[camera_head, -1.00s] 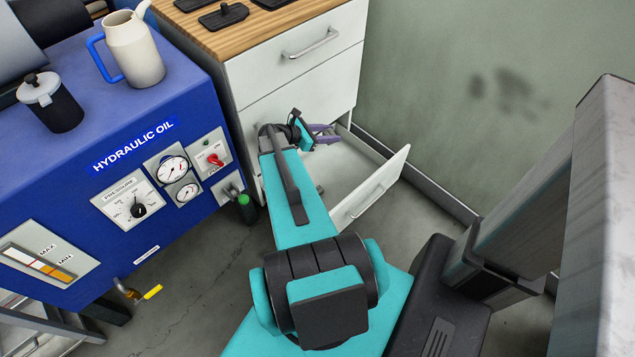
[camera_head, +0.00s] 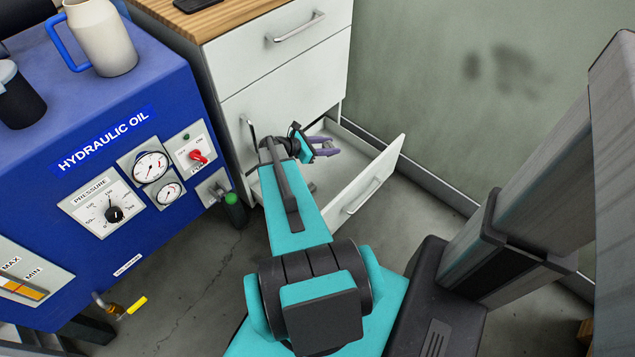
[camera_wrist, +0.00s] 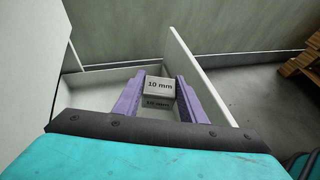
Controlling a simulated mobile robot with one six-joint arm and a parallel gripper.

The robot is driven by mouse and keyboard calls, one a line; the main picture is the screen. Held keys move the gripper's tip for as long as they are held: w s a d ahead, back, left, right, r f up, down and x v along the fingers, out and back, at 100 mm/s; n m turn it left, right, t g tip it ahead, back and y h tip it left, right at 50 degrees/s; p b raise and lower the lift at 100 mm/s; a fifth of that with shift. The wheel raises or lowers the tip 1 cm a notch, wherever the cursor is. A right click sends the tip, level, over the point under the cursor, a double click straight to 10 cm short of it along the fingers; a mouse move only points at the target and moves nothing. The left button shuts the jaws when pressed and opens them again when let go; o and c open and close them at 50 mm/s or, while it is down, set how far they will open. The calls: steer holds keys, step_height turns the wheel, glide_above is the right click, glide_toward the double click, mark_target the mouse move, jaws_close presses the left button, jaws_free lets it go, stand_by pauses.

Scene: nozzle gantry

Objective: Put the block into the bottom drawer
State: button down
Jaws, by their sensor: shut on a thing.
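My gripper (camera_head: 326,147) is over the open bottom drawer (camera_head: 366,189) of the white cabinet. In the wrist view, its purple fingers (camera_wrist: 160,98) are shut on a grey block (camera_wrist: 159,86) marked "10 mm". The block is between the fingers with the drawer's inside behind it. The drawer's front panel (camera_wrist: 195,75) shows to the right of the fingers in the wrist view. In the head view the block cannot be made out. How far the block is above the drawer floor is hard to tell.
The upper drawer front (camera_head: 290,38) of the cabinet is shut. A blue hydraulic oil unit (camera_head: 120,180) with gauges stands to the left, with a cream jug (camera_head: 103,40) on top. A green wall (camera_head: 470,80) is behind. Floor is clear in front of the drawer.

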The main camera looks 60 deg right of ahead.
steer(key=shift+m, duration=0.3)
steer(key=f+b, duration=0.6)
steer(key=f, duration=0.1)
steer(key=s+f+b, duration=0.1)
steer(key=f+b, duration=1.2)
steer(key=f, duration=0.1)
steer(key=shift+s+d+f, duration=0.3)
steer(key=shift+d, duration=0.05)
steer(key=b, duration=0.6)
glide_above(341, 164)
steer(key=a, duration=0.1)
steer(key=shift+s+f, duration=0.15)
steer(key=shift+f, duration=0.7)
steer(key=shift+d+r, duration=0.15)
steer(key=shift+d, duration=0.3)
steer(key=shift+f+b, duration=1.5)
steer(key=shift+f, duration=0.3)
steer(key=shift+f, duration=0.1)
